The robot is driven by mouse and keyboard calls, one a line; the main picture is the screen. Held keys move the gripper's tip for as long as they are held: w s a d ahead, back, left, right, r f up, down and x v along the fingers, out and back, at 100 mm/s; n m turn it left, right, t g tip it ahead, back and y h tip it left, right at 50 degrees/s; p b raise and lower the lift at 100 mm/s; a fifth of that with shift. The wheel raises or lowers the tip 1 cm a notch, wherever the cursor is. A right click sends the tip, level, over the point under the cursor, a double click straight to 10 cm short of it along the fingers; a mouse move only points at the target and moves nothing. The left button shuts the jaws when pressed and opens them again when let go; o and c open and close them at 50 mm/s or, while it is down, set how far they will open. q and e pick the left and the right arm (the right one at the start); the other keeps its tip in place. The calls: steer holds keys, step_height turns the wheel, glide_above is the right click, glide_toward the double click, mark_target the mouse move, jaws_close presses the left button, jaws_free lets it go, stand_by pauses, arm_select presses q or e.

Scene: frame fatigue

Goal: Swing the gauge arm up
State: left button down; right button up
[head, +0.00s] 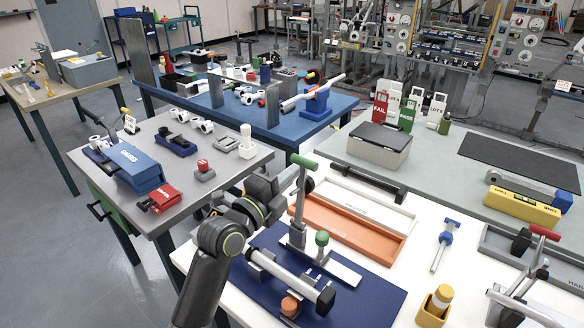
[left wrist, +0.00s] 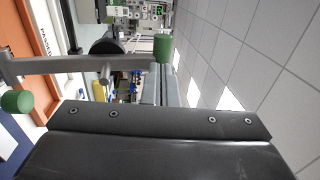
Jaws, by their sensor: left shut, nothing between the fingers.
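The gauge arm (head: 299,205) is a grey bar with a green crosswise grip (head: 303,160) at its top. It stands about upright on a pale plate on the blue base (head: 372,303). A green knob (head: 322,238) stands beside it. My left gripper (head: 306,184) is shut and empty, close beside the upright bar; I cannot tell whether it touches. In the left wrist view the grey bar (left wrist: 70,65) runs sideways past the dark gripper body, with the green grip (left wrist: 162,48) at its right end and the green knob (left wrist: 17,102) at left. My right gripper is out of view.
An orange tray (head: 345,238) and a white tray (head: 395,222) lie just behind the fixture.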

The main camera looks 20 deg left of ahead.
arm_select(q)
steer(key=shift+w+d, duration=0.2)
steer(key=shift+w, duration=0.3)
steer(key=shift+w+d+r+g+p, duration=0.2)
steer(key=shift+w+p, duration=0.1)
steer(key=shift+w, duration=0.1)
steer(key=shift+w+d+r+g+p, duration=0.1)
steer(key=shift+w+g+p, duration=0.15)
steer(key=shift+w, duration=0.15)
steer(key=shift+a+r, duration=0.1)
steer(key=shift+s, duration=0.15)
steer(key=shift+r, duration=0.1)
